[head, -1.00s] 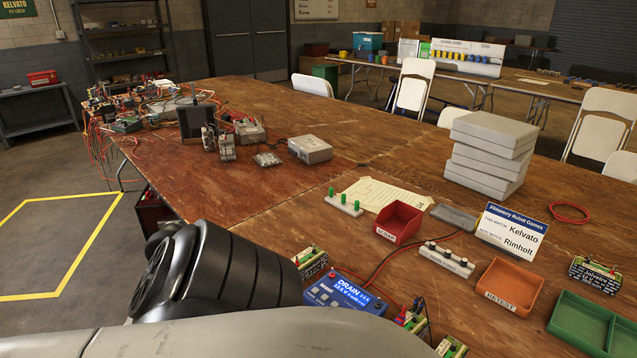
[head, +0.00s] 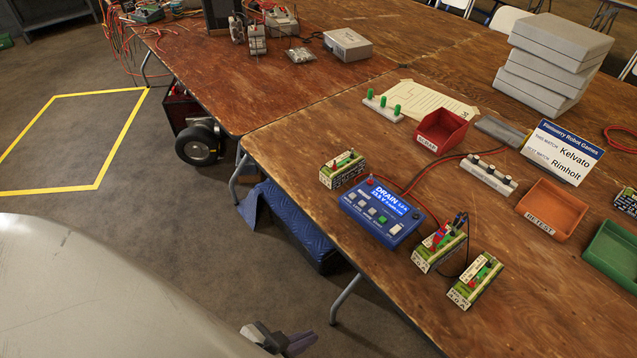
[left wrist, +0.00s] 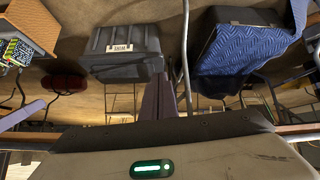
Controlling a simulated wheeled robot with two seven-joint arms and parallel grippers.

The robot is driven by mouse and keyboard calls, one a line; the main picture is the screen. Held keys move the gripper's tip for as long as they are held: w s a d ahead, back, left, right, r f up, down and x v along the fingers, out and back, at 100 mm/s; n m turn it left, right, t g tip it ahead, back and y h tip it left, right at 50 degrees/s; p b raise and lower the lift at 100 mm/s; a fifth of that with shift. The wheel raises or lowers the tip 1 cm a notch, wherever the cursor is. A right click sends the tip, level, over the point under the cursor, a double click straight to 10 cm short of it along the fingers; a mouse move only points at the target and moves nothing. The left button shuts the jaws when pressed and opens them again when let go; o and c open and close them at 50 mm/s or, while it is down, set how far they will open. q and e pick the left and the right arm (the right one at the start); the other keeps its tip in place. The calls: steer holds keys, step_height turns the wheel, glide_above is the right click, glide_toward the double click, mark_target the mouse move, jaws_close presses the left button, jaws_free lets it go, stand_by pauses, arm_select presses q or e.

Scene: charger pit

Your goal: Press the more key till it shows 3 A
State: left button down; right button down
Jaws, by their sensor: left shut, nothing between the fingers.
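The blue drain tester (head: 381,212) lies on the near table with its lit display facing up. The display reads DRAIN with small figures that look like 1.2 A, but I cannot be sure. Several small keys sit on its face; their labels are too small to read. My left gripper (head: 282,338) is at the bottom of the head view, off the table's edge, below and left of the tester and well apart from it. Its dark fingers are shut and empty, as the left wrist view (left wrist: 160,88) also shows. My right gripper is not in view.
A red tray (head: 441,131), an orange tray (head: 552,207) and a green tray (head: 612,258) lie farther right. A blue quilted cover (head: 290,225) is under the table's edge.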

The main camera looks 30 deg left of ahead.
arm_select(q)
steer(key=w+d+r+g+h+p, duration=0.1)
steer(key=w+d+r+h+p, duration=0.25)
steer(key=w+r, duration=1.35)
steer(key=w+a+r+n+p, duration=0.1)
steer(key=w+a+r+n, duration=0.2)
steer(key=w+r, duration=0.6)
step_height(320, 180, up, 2)
steer(key=shift+a+r+n, duration=0.1)
steer(key=shift+a+n, duration=0.2)
steer(key=shift+a, duration=0.3)
